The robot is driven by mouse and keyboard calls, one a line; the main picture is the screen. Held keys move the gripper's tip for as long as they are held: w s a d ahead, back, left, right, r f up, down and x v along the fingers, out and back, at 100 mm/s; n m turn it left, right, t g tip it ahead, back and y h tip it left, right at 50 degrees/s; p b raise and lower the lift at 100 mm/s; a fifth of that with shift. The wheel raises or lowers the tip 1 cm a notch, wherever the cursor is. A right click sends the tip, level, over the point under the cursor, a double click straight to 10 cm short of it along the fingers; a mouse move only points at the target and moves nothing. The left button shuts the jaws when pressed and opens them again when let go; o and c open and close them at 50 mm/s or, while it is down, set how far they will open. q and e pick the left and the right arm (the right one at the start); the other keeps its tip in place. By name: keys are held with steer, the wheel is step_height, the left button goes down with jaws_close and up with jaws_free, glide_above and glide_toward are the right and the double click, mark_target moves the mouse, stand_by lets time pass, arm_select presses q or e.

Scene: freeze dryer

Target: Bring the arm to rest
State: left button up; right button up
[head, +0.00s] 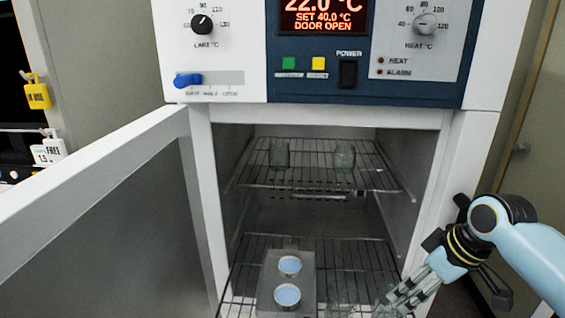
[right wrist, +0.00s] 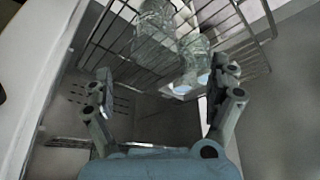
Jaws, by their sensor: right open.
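My right gripper (head: 408,292) is at the right front of the open cabinet, by the lower shelf's front right corner. In the right wrist view its two fingers (right wrist: 162,85) are spread wide with nothing between them. Clear glassware (right wrist: 190,55) and wire rack bars show beyond the fingers. In the head view a faint glass vessel (head: 342,290) stands on the lower shelf left of the gripper; whether the gripper touches any glass is hard to tell. My left gripper is out of view.
The cabinet door (head: 90,205) stands open to the left. A tray (head: 270,268) with two blue-filled dishes is on the lower wire shelf (head: 240,280). Two glass vessels stand on the upper shelf (head: 315,180). The control panel (head: 370,70) reads DOOR OPEN.

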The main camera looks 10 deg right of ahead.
steer(key=s+a+r+m+h, duration=0.1)
steer(key=s+a+r+m, duration=0.1)
steer(key=s, duration=0.6)
steer(key=s+a+r+m+h, duration=0.1)
steer(key=s+r+m, duration=0.15)
steer(key=s, duration=0.45)
steer(key=s+a+r+m+h, duration=0.1)
steer(key=s+a+r, duration=0.1)
steer(key=s, duration=0.6)
steer(key=s+d+f+g+b, duration=0.15)
steer(key=f+b, duration=0.55)
steer(key=f, duration=1.3)
steer(key=s+d+f+b, duration=0.15)
steer(key=f+b, duration=0.55)
steer(key=f, duration=1.4)
steer(key=s+f+b, duration=0.5)
steer(key=s+f, duration=0.3)
steer(key=f, duration=0.4)
steer(key=s+d+f+g+b, duration=0.1)
steer(key=s+f+b, duration=0.4)
steer(key=s+f, duration=0.4)
step_height(320, 180, down, 4)
steer(key=shift+s+f, duration=0.1)
steer(key=shift+s, duration=0.05)
steer(key=shift+g, duration=0.25)
